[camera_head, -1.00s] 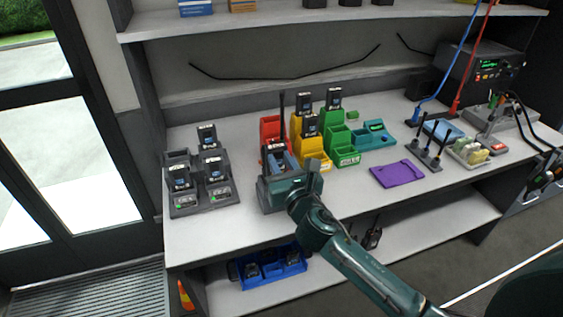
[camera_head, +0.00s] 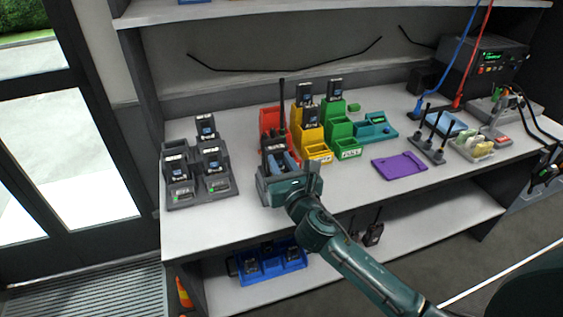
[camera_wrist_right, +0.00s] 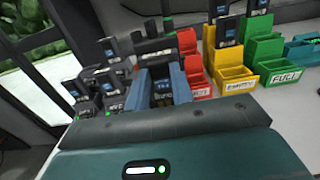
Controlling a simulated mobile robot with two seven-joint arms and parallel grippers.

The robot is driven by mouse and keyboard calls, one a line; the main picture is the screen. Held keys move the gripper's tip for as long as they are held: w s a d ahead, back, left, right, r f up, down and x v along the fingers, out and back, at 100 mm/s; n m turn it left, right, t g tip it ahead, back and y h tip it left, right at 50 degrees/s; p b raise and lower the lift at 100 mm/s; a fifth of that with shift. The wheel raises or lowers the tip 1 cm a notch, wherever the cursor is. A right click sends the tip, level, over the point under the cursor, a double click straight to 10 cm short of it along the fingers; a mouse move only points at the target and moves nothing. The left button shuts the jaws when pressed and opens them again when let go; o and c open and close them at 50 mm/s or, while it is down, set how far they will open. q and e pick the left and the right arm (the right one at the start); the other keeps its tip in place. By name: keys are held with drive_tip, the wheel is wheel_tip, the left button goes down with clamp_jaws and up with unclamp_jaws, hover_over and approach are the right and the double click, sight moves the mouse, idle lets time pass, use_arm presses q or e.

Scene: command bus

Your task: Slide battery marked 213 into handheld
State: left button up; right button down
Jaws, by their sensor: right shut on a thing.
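My right gripper (camera_head: 279,168) is shut on a dark battery (camera_wrist_right: 160,88) with a blue label, held between its blue fingers in the right wrist view. The number on it is too small to read. Whether battery and handheld touch, I cannot tell. A grey charger (camera_head: 203,195) with several batteries stands to the left on the bench. My left gripper is not in view.
Red (camera_head: 270,118), yellow (camera_head: 318,152) and green (camera_head: 347,149) bins stand close behind and right of my gripper. A purple mat (camera_head: 400,166) lies further right. A blue tray (camera_head: 270,262) is on the lower shelf. The bench between charger and gripper is clear.

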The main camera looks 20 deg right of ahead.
idle(0.5)
drive_tip(key=shift+f, duration=0.25)
drive_tip(key=c, duration=1.1)
unclamp_jaws()
drive_tip(key=shift+c, duration=0.2)
drive_tip(key=s+b, duration=0.1)
drive_tip(key=s, duration=1.2)
drive_tip(key=shift+d, duration=0.25)
